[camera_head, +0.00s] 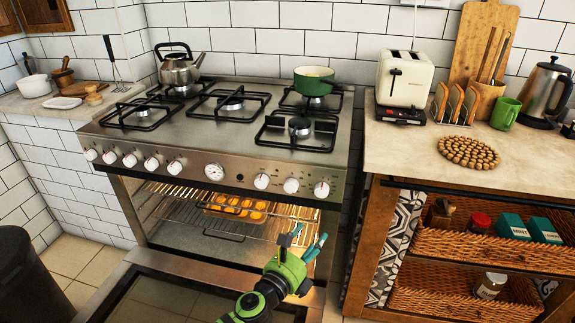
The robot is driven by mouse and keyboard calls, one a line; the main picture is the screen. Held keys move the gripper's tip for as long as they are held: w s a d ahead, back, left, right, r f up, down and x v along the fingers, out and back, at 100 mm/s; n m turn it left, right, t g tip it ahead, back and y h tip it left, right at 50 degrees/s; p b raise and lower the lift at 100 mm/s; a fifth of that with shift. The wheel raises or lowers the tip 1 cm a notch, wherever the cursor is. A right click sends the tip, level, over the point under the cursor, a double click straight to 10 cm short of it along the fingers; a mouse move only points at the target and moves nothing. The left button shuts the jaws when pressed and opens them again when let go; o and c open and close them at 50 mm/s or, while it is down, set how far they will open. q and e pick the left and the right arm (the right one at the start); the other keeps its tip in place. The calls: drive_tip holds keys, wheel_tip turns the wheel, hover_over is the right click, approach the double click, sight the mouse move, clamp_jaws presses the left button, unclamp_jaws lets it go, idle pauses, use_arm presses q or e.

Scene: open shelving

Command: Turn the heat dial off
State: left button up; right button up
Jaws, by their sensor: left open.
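The steel stove (240,153) has a front panel with a row of white-and-silver knobs. Several knobs sit on the left, and three sit on the right: one (261,181), one (290,185) and one (321,189) at the far right. A round gauge-like dial (214,172) is in the middle. I cannot tell which knob is the heat dial or read the settings. My left gripper (309,235), green with teal fingers, is open and empty, below the right-hand knobs and in front of the oven opening. My right gripper is not in view.
The oven door (130,300) is folded down. Inside the lit oven, a muffin tray (236,206) sits on a wire rack (170,211). A kettle (180,70) and a green pot (314,84) stand on the burners. Wicker drawers (480,249) are on the right.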

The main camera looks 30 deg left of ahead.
sight(290, 188)
use_arm(q)
drive_tip(key=w+a+r+m+y+p, duration=0.2)
drive_tip(key=a+r+m+y+p, duration=0.25)
drive_tip(key=a, duration=0.45)
drive_tip(key=shift+n+y, duration=0.25)
drive_tip(key=shift+n, duration=0.1)
drive_tip(key=w, duration=0.3)
drive_tip(key=w+a+b, duration=0.1)
drive_tip(key=w, duration=0.2)
drive_tip(key=shift+w+a+b, duration=0.2)
drive_tip(key=shift+w+b, duration=0.1)
drive_tip(key=shift+w, duration=0.45)
drive_tip(key=c, duration=1.1)
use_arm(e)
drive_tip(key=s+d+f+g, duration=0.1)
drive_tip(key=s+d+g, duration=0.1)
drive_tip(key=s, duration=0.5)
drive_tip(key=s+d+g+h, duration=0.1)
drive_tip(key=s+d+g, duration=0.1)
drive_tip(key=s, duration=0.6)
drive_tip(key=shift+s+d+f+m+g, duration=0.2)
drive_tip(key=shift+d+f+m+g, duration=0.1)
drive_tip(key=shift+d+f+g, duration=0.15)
